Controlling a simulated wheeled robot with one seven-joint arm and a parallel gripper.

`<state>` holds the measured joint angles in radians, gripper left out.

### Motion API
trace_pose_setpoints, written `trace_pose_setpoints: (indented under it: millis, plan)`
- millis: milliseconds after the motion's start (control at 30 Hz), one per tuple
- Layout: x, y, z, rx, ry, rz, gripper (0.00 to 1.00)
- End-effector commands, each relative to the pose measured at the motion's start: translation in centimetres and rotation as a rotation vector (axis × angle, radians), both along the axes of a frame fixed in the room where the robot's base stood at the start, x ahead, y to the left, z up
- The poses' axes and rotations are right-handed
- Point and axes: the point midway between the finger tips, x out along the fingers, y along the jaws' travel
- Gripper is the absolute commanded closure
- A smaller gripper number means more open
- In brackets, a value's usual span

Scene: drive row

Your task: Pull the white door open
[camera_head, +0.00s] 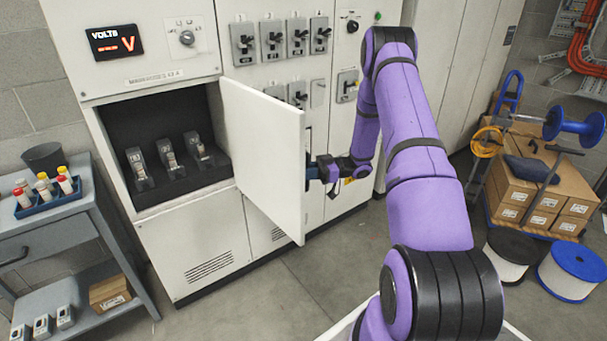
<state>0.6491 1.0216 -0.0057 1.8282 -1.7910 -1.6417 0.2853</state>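The white door (262,155) stands swung well out from the white cabinet, hinged on the right side of a dark compartment (165,150). Several grey switch units sit in a row inside that compartment. My purple arm reaches from the lower right to the door's outer side. My gripper (318,172) is at the door's free right edge, close to a dark handle there. The door's edge and the small scale hide the fingertips, so I cannot tell whether they grip the handle.
A grey cart (62,220) with a blue tray of bottles (48,192) stands at the left. Cardboard boxes (530,190) and cable spools (572,270) stand at the right. The grey floor in front of the door is clear.

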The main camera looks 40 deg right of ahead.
Motion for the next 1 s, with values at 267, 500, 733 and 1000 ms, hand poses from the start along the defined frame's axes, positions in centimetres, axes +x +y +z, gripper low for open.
trace_pose_setpoints:
  millis: [267, 500, 733, 1000]
  plan:
    - [-0.1, 0.0, -0.1, 0.000, 0.004, -0.001, 0.74]
    - [0.0, 0.0, 0.0, 0.000, 0.002, -0.001, 0.57]
    - [-0.3, -0.7, 0.0, -0.001, 0.000, -0.003, 0.57]
    - [-2.1, -4.8, -0.1, -0.002, 0.001, -0.005, 0.57]
